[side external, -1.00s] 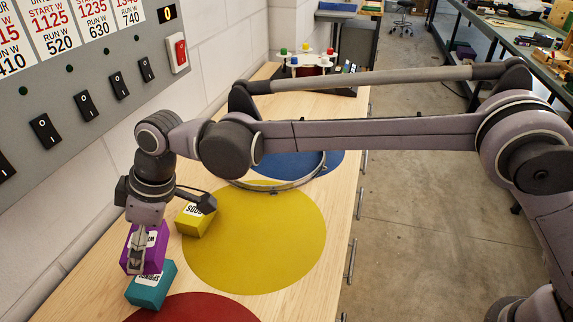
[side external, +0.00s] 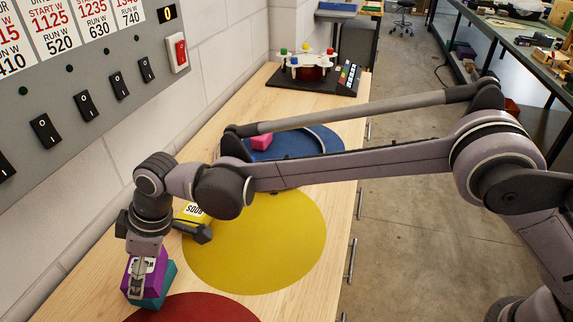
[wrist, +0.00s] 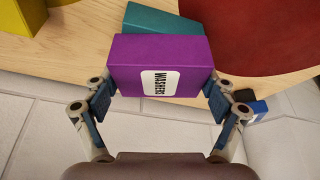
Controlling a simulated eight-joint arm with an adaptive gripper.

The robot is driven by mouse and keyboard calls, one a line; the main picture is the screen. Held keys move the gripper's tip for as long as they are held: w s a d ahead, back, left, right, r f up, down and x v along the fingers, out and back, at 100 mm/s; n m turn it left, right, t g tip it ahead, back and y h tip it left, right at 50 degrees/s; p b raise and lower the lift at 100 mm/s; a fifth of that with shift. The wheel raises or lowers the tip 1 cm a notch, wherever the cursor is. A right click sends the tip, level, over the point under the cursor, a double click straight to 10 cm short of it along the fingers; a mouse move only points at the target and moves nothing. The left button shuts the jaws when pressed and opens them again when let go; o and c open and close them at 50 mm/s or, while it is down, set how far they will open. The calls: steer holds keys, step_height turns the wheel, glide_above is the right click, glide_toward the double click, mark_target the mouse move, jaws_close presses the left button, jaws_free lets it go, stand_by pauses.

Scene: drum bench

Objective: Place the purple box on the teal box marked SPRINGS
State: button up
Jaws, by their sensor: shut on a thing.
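The purple box (side external: 152,284), labelled WASHERS in the wrist view (wrist: 125,62), is held in my gripper (side external: 136,288). The gripper's two fingers also show on either side of the box in the wrist view (wrist: 158,98). The teal box (side external: 167,284) is directly under the purple box, mostly covered, with its label hidden. In the wrist view, part of the teal box (wrist: 165,20) sticks out past the purple box's far edge and looks slightly turned against it. The purple box looks level and on or very close to the teal top; I cannot tell if they touch.
A yellow box (side external: 190,212) stands just behind my gripper, partly hidden by it. A pink box (side external: 262,142) is on the blue disc (side external: 300,151). The panel wall (side external: 100,70) is close on the left.

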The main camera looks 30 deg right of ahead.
steer(key=o, duration=1.1)
steer(key=shift+c, duration=0.2)
steer(key=v, duration=1.2)
steer(key=w+d+r+m+t+h, duration=0.1)
steer(key=d+r+m, duration=0.15)
steer(key=d, duration=1.05)
steer(key=d+r+m+t, duration=0.2)
steer(key=d+m, duration=0.2)
steer(key=d, duration=0.8)
steer(key=s+d+f+m+h, duration=0.1)
steer(key=s+d, duration=0.3)
steer(key=d, duration=0.4)
steer(key=s+d+f+m+t+h, duration=0.1)
steer(key=s+d+f+m, duration=0.2)
steer(key=d, duration=0.4)
steer(key=s+d+f+m+t+h, duration=0.1)
steer(key=s+d+f+m, duration=0.2)
steer(key=s+d, duration=0.3)
steer(key=d+f, duration=0.1)
steer(key=d, duration=0.1)
steer(key=shift+s+d+f, duration=0.25)
steer(key=shift+d, duration=0.1)
